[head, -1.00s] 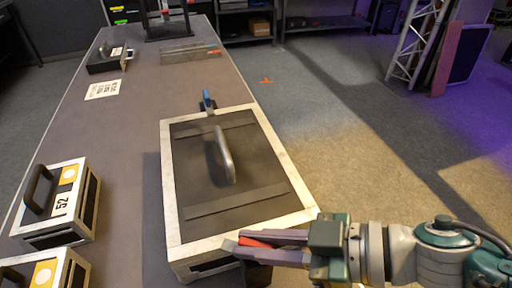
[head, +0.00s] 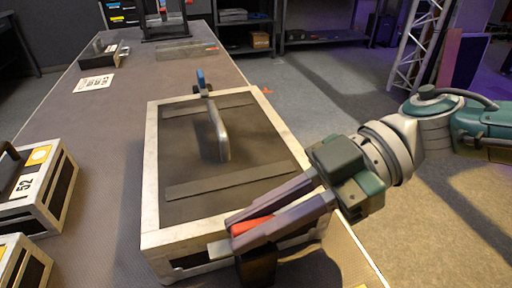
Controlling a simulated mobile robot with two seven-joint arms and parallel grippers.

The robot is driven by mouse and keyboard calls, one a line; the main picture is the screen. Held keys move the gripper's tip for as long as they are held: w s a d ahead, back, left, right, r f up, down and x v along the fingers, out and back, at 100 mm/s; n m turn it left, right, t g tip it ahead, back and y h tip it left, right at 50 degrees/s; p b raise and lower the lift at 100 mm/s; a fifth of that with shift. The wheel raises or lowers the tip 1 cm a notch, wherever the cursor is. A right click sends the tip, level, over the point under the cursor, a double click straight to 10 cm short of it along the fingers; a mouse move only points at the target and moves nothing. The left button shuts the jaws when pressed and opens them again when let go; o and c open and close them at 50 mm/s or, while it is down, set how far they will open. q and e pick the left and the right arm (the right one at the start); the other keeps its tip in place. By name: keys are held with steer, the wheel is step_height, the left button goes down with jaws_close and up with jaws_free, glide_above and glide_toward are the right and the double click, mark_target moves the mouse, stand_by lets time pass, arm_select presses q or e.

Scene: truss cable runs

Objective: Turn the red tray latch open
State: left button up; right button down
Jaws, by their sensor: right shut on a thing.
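The red tray latch (head: 250,226) sits at the near right corner of a large dark-lidded tray (head: 150,200) with a pale frame. My right gripper (head: 232,230) comes in from the right and is shut on the red latch, its two purple-grey fingers on either side of it. The fingers hide part of the latch. A blue latch (head: 201,80) stands at the tray's far edge. A grey handle (head: 220,135) rises from the middle of the lid. My left gripper does not show.
Two smaller cases, one marked 52 (head: 30,190) and one nearer (head: 20,262), stand on the table at the left. A black box (head: 98,58) and a white label card (head: 94,83) lie farther back. Floor is open right of the table.

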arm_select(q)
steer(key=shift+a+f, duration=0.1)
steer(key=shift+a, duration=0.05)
arm_select(e)
steer(key=c, duration=0.9)
jaws_free()
steer(key=shift+o, duration=0.2)
arm_select(q)
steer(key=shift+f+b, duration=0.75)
steer(key=shift+b, duration=0.05)
arm_select(e)
steer(key=v, duration=1)
steer(key=shift+a, duration=0.1)
